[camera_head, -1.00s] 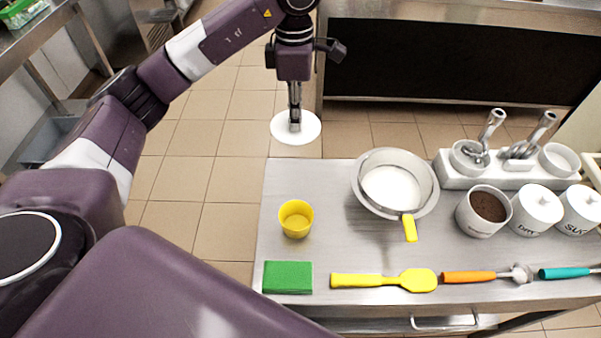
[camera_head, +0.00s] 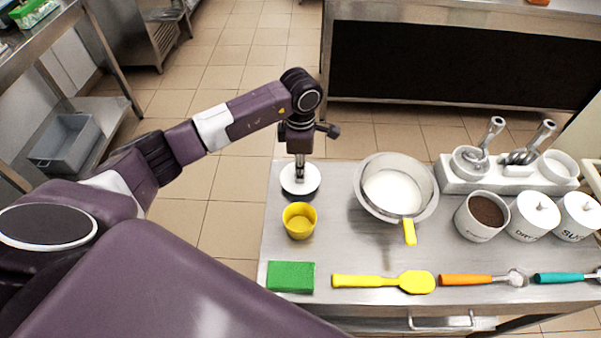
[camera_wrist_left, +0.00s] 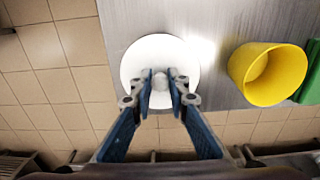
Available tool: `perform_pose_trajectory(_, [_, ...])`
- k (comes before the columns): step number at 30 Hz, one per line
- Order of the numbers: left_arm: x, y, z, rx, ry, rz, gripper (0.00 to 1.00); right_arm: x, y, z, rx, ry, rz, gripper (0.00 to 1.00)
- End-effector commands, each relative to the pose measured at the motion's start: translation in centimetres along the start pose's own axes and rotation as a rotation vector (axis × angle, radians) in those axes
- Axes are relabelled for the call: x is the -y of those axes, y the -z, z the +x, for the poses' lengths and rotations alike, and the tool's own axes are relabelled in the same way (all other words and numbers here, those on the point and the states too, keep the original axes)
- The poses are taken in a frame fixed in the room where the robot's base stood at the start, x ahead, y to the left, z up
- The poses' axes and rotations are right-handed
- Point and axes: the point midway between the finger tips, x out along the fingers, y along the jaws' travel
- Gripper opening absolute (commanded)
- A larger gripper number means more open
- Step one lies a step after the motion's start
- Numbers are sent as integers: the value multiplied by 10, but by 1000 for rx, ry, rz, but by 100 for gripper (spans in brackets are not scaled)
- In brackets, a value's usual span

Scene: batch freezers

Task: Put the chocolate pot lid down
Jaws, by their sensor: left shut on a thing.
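The chocolate pot lid is a round white disc (camera_head: 301,181) with a knob. My left gripper (camera_head: 299,172) is shut on its knob and holds it level over the far left corner of the steel table (camera_head: 335,230). In the left wrist view the lid (camera_wrist_left: 140,62) lies under the fingers of my left gripper (camera_wrist_left: 161,88), over the table edge. A dark shadow shows close by the lid; I cannot tell if it touches the table. The open pot of brown powder (camera_head: 481,214) stands at the right. My right gripper is not in view.
A yellow cup (camera_head: 299,220) stands just in front of the lid. A steel bowl with white contents (camera_head: 428,207) is to the right. A green sponge (camera_head: 290,276), yellow spatula (camera_head: 384,282) and two white lidded pots (camera_head: 534,213) are also on the table.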

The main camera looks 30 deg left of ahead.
Motion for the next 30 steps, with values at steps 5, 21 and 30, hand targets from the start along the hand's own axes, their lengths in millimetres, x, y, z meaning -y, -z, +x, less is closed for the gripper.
perform_pose_trajectory(5, [0, 0, 22, 0, 1, 0, 4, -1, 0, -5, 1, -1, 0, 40])
perform_pose_trajectory(21, [0, 0, 25, 0, 0, 1, 33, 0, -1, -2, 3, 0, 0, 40])
perform_pose_trajectory(30, [0, 0, 22, 0, 1, 1, 33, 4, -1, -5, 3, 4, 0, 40])
